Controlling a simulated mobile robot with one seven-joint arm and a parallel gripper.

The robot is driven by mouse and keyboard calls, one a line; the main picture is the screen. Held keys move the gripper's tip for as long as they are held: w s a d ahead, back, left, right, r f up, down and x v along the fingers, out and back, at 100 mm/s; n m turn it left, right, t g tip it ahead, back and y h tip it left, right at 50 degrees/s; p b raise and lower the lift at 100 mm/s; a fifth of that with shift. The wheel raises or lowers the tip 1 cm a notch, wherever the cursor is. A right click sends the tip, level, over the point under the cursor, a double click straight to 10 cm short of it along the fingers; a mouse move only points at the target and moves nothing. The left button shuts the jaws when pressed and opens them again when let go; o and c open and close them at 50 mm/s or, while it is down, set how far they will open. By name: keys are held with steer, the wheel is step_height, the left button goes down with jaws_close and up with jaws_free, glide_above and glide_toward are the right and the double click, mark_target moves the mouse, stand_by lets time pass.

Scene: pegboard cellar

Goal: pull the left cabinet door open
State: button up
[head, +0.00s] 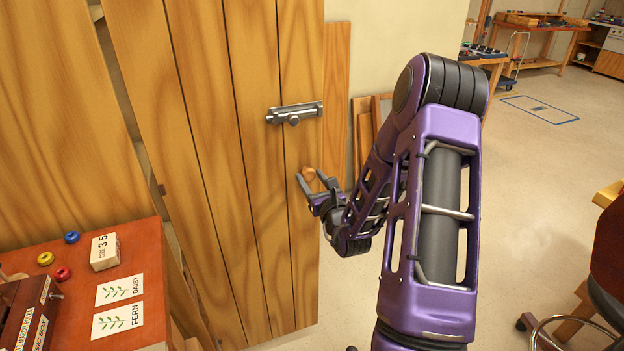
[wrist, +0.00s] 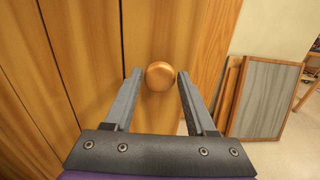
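A tall door of upright wooden planks (head: 215,130) fills the middle left of the head view, with a round wooden knob (wrist: 160,75) near its right edge. A metal slide bolt (head: 294,113) is mounted above the knob. My gripper (head: 312,180) is at the knob, its fingers open. In the wrist view my gripper (wrist: 159,76) has one fingertip on each side of the knob, with a narrow gap showing on both sides. I cannot tell how deep the knob sits between the fingers. The head view mostly hides the knob behind the fingers.
A red-topped table (head: 150,255) with cards, a small block (head: 104,251) and colored rings stands at lower left, close to the door. Framed panels (wrist: 262,98) lean on the wall right of the door. A dark chair (head: 608,255) is at far right. Floor between is clear.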

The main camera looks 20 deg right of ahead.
steer(key=shift+o, duration=1.3)
steer(key=s, duration=1.2)
steer(key=shift+a, duration=0.35)
